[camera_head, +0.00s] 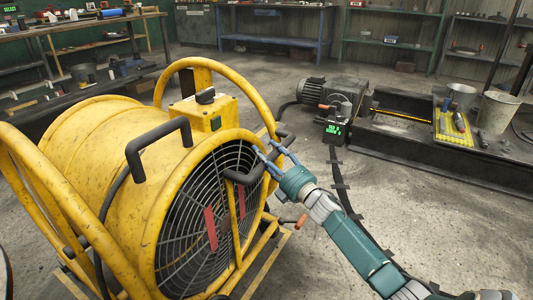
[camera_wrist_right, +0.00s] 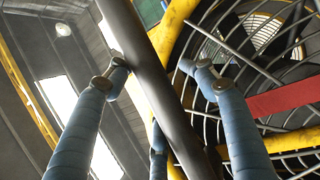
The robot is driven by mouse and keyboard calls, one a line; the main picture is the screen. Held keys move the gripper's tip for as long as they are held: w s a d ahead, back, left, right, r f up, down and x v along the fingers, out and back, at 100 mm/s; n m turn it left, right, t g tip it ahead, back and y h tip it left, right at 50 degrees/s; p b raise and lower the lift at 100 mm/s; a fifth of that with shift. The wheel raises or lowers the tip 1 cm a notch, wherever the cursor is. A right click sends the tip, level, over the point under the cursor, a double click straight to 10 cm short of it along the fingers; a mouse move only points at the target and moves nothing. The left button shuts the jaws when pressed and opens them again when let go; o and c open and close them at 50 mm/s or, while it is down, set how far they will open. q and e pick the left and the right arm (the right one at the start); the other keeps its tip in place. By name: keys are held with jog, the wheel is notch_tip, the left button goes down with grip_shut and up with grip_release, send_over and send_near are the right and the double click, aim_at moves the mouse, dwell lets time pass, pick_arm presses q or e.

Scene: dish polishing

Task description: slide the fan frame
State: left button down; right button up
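The yellow drum fan (camera_head: 110,150) stands in its yellow tubular frame (camera_head: 62,190) at the left and centre of the head view, its dark grille (camera_head: 205,205) facing lower right. One black handle (camera_head: 160,143) is on its near side. My right gripper (camera_head: 271,152) is at another black handle (camera_head: 243,177) on the grille side. In the right wrist view, the right gripper's blue fingers (camera_wrist_right: 154,70) are spread on both sides of the dark handle bar (camera_wrist_right: 145,60). A gap shows between the bar and the right-hand fingertip; contact on the other side is unclear. My left gripper is not in view.
A motor unit with a green display (camera_head: 333,130) stands behind on the right, beside a low dark bench (camera_head: 430,158) with a bucket (camera_head: 497,112) and yellow tray. A black cable strip (camera_head: 341,188) runs across the floor. Open concrete floor (camera_head: 450,220) lies to the right.

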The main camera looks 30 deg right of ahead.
jog(key=shift+d+f, duration=0.1)
jog(key=shift+d, duration=0.1)
jog(key=shift+s+d+f, duration=0.1)
jog(key=shift+s+f, duration=0.05)
jog(key=shift+s, duration=0.3)
jog(key=a+v, duration=0.1)
jog(key=v, duration=1)
jog(key=shift+d, duration=0.3)
